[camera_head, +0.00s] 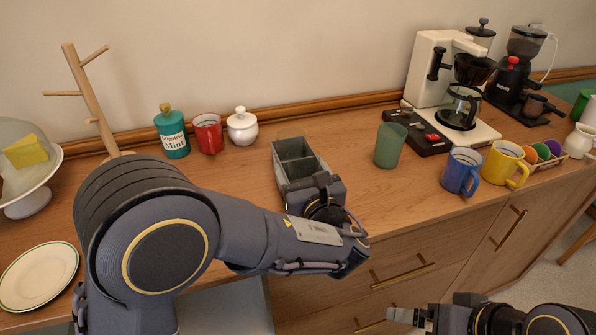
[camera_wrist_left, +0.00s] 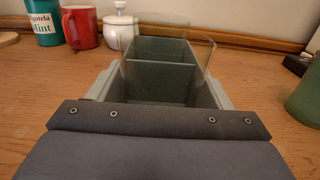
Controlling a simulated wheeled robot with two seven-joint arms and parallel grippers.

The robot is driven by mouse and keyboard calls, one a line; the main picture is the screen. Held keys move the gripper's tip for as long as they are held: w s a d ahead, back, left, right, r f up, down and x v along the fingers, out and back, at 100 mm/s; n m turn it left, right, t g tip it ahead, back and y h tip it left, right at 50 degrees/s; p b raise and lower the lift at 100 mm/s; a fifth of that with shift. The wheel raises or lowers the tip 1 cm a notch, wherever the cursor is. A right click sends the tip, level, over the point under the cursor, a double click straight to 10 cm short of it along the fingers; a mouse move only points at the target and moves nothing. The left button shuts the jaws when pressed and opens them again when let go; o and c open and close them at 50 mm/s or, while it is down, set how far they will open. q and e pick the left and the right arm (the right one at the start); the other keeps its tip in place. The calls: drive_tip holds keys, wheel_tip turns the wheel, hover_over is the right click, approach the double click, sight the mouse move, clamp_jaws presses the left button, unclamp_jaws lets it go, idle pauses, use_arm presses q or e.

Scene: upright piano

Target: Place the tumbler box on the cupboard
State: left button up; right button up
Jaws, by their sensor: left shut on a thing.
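The tumbler box (camera_head: 296,157) is a grey-green divided box with clear glass tumbler walls showing in it. It is at the wooden cupboard top (camera_head: 345,150), near the middle; I cannot tell whether its base touches the surface. It also shows in the left wrist view (camera_wrist_left: 160,75), straight ahead of the gripper. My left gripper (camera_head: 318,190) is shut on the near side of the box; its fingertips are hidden. My right gripper (camera_head: 408,316) is low in front of the cupboard, apart from everything, and its jaws are unclear.
A green tumbler (camera_head: 390,145) stands right of the box, near a coffee maker (camera_head: 445,75). A white sugar pot (camera_head: 242,126), red mug (camera_head: 208,134) and teal tin (camera_head: 172,132) stand behind left. Blue (camera_head: 461,171) and yellow (camera_head: 505,164) mugs stand right.

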use_arm(q)
drive_tip(key=shift+r, duration=0.15)
drive_tip(key=shift+r, duration=0.55)
drive_tip(key=s+r, duration=0.1)
drive_tip(key=r, duration=0.1)
drive_tip(key=s+r+p, duration=0.1)
drive_tip(key=s+r, duration=0.1)
drive_tip(key=r, duration=0.1)
drive_tip(key=s+r, duration=0.1)
drive_tip(key=r, duration=0.1)
drive_tip(key=shift+s+a+r+p, duration=0.1)
drive_tip(key=shift+s+r+p, duration=0.05)
drive_tip(key=shift+p, duration=0.25)
drive_tip(key=s+r, duration=0.4)
drive_tip(key=s, duration=0.5)
drive_tip(key=shift+s+a+r+p, duration=0.2)
drive_tip(key=shift+s+a+p, duration=0.2)
drive_tip(key=shift+p, duration=0.05)
